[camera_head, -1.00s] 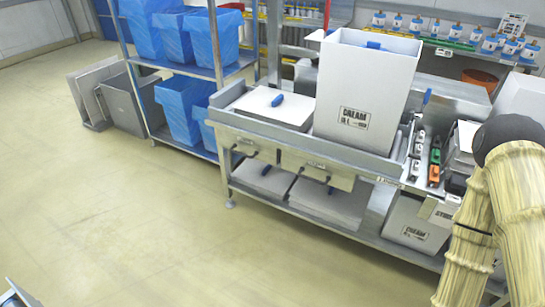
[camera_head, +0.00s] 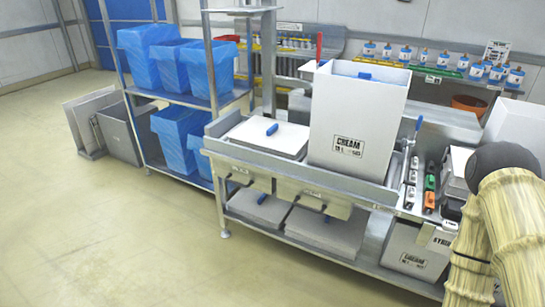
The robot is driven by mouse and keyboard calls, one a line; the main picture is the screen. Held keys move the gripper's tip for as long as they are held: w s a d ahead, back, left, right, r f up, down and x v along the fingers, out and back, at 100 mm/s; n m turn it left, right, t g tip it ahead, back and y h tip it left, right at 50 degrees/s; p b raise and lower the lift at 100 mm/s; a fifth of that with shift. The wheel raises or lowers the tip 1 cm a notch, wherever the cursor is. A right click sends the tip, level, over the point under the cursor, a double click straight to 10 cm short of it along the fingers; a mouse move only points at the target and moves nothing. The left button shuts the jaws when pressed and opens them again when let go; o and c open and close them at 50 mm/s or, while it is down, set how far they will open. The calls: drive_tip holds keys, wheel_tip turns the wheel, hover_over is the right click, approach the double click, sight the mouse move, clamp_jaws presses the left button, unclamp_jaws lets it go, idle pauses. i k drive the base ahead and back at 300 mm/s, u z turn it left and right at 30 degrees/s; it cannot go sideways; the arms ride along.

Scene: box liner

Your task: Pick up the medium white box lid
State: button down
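A flat white lid-like panel (camera_head: 262,139) lies on the left part of the metal workbench, with a blue handle (camera_head: 271,129) on top. I cannot tell its size class for sure. Right beside it stands a tall white box (camera_head: 352,110) marked CREAM, with a bit of blue at its top. More flat white panels (camera_head: 322,232) lie on the lower shelf. My arm, in a tan sleeve, shows at the right edge; my gripper is out of view.
A rack with blue-lined bins (camera_head: 178,62) stands left of the workbench (camera_head: 300,185). Grey panels and a bin (camera_head: 118,133) are on the floor beyond. Small tools (camera_head: 429,190) and a white box (camera_head: 415,252) are near my arm. The floor at left is clear.

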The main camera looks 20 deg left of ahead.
sight(281, 139)
drive_tip(key=u, duration=0.5)
drive_tip(key=i, duration=0.65)
drive_tip(key=u, duration=0.7)
drive_tip(key=i, duration=1.05)
drive_tip(key=z, duration=0.35)
